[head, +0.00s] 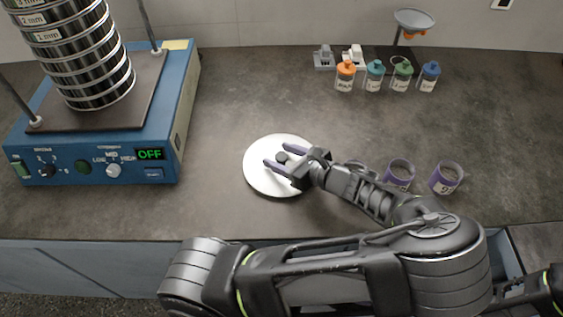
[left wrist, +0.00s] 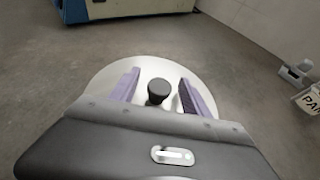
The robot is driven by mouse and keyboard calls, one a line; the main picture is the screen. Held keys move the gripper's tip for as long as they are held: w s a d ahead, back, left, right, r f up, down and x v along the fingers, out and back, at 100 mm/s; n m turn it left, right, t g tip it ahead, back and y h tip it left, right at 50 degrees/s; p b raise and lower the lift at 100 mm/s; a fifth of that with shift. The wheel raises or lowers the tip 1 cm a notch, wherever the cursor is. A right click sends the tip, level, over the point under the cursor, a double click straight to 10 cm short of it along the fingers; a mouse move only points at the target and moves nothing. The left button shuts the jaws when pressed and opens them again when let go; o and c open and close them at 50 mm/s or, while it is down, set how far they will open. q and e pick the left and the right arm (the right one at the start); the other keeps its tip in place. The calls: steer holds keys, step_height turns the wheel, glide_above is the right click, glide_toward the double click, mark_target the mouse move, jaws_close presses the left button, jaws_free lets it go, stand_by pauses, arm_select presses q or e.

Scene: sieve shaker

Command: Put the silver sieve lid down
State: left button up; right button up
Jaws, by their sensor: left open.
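The silver sieve lid (head: 262,183) lies flat on the dark worktop, right of the blue shaker. It is a pale round disc with a black knob (head: 282,157) in its middle. My left gripper (head: 276,158) is over the lid with its purple fingers open, one on each side of the knob. In the left wrist view, the knob (left wrist: 158,91) stands between the fingers (left wrist: 158,92) with a gap on both sides. The lid (left wrist: 105,77) shows around and beyond them. My right gripper is not in view.
The blue sieve shaker (head: 100,193) with its stack of sieves (head: 95,65) stands at left, its display reading OFF. Purple cups (head: 398,174) stand right of the lid, partly behind my arm. Small jars (head: 375,76) with coloured lids stand at the back right. The worktop behind the lid is clear.

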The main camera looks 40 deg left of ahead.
arm_select(q)
steer(key=shift+c, duration=0.4)
jaws_close()
stand_by(0.4)
